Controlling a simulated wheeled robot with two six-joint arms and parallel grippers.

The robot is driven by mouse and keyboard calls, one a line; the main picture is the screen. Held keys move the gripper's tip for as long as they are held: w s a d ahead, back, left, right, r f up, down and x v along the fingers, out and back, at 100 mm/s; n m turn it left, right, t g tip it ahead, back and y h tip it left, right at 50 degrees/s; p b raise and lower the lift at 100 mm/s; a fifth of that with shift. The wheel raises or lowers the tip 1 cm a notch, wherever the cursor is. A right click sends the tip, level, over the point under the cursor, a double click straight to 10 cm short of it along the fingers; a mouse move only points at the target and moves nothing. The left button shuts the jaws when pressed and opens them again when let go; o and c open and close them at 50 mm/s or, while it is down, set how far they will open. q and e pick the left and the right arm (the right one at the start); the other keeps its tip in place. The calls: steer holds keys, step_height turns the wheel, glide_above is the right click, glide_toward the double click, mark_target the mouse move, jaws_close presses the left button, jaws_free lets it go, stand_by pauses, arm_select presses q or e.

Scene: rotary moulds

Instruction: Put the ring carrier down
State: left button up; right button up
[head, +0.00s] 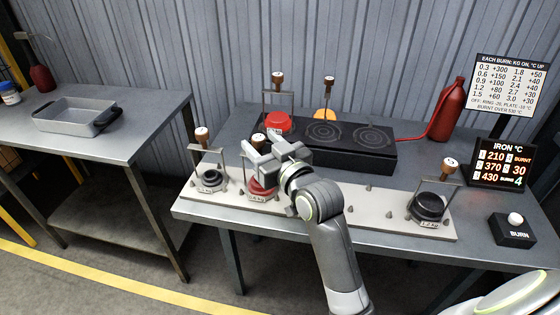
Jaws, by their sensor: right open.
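My right gripper (262,158) is open above the front pale rack, at the wooden-knobbed handle of a carrier with a red weight (262,190). The wooden knob (258,140) shows just behind the fingers; I cannot tell whether they touch it. The gripper hides much of this carrier, which appears to stand upright on the rack. Similar carriers stand nearby: one with a grey ring (210,179) to its left, and one with a black weight (429,207) at the rack's right end. Which one is the ring carrier is not clear. My left gripper is not in view.
The pale rack (370,222) has free pegs mid-right. A BURN button box (513,230) and red bottle (447,110) are right.

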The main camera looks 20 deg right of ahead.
steer(key=s+d, duration=0.1)
steer(key=s, duration=0.7)
steer(key=shift+d+b, duration=0.25)
steer(key=shift+b, duration=0.1)
steer(key=shift+s, duration=0.1)
